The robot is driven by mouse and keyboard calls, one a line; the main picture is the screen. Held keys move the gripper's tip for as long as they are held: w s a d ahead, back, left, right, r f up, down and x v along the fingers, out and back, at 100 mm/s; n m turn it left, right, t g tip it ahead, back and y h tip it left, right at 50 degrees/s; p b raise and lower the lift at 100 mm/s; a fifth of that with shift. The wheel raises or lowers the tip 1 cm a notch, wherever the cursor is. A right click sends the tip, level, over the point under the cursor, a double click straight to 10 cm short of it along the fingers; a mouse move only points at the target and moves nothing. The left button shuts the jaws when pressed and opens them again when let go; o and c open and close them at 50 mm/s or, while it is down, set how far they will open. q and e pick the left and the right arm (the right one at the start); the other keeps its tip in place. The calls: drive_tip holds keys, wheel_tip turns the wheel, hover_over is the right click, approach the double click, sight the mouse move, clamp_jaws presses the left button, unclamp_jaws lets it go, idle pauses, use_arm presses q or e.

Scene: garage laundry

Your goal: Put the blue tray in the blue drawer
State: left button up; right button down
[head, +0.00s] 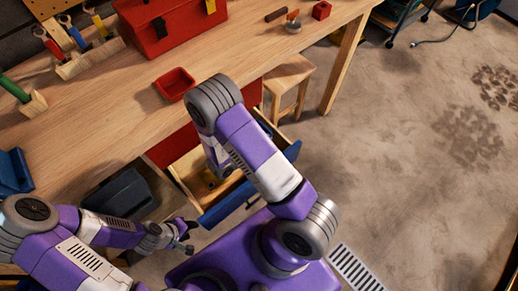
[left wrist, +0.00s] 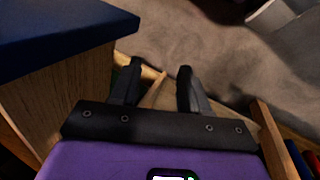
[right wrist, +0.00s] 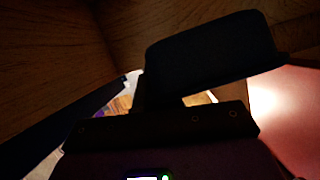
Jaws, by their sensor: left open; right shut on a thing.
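The blue drawer (head: 250,198) is pulled out below the bench; its blue front and pale wooden walls show in the head view. My right arm reaches over it, and my right gripper (head: 212,172) is down at the drawer, its fingertips hidden in the head view. In the right wrist view it is shut on a dark, tray-shaped thing (right wrist: 212,52), likely the blue tray; shadow hides its colour. Wooden walls surround it there. My left gripper (head: 187,239) is open and empty by the drawer's near left corner; its spread fingers show in the left wrist view (left wrist: 160,88).
A red tray (head: 175,84) and red toolbox (head: 165,22) stand on the bench (head: 95,125). A blue bin (head: 14,172) is at the left, a dark bin (head: 120,195) below the bench. A stool (head: 289,82) stands beyond the drawer.

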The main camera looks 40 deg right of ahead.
use_arm(q)
drive_tip(key=shift+f+b, duration=1.05)
drive_tip(key=shift+f, duration=0.25)
use_arm(e)
drive_tip(key=shift+f, duration=2.85)
use_arm(q)
drive_tip(key=shift+f, duration=0.3)
use_arm(e)
drive_tip(key=shift+f, duration=0.65)
drive_tip(key=c, duration=1.3)
unclamp_jaws()
